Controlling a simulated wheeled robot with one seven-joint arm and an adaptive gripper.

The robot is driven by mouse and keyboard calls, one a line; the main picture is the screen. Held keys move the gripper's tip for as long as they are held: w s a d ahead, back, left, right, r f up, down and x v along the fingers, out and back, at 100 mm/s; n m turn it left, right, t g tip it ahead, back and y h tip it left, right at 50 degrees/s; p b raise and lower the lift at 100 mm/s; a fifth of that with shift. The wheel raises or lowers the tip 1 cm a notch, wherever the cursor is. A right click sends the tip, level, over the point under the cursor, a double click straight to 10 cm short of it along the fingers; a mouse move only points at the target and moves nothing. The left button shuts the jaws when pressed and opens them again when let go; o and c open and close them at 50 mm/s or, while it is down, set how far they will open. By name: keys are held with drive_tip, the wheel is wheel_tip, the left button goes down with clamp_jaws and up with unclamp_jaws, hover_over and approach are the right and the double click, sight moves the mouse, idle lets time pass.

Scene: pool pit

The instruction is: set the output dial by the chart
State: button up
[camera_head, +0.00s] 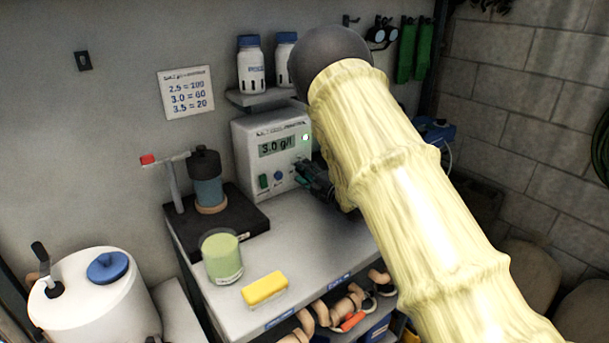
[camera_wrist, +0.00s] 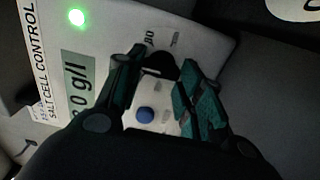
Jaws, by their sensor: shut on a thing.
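The white salt cell control box (camera_head: 248,153) stands at the back of the counter, its display (camera_head: 278,146) reading 3.0 g/l. The chart (camera_head: 187,92) on the wall appears to read 2.5 = 100, 3.0 = 60, 3.5 = 20. My gripper (camera_head: 308,172) is at the right of the box's front. In the wrist view, its green-padded fingers (camera_wrist: 158,72) are shut on the dark output dial (camera_wrist: 162,64), which is partly hidden. A scale mark like 80 (camera_wrist: 150,38) shows beside it.
A green light (camera_wrist: 76,18) glows on the box. A blue button (camera_wrist: 145,115) and green switch (camera_head: 263,181) are close by. A test stand (camera_head: 207,180), green-filled beaker (camera_head: 221,257) and yellow sponge (camera_head: 265,288) occupy the counter. Bottles (camera_head: 250,65) stand on a shelf above.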

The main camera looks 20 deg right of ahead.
drive_tip(key=shift+s+f, duration=0.1)
drive_tip(key=shift+f, duration=0.05)
drive_tip(key=o, duration=1)
drive_tip(key=shift+d, duration=0.1)
drive_tip(key=v, duration=1.2)
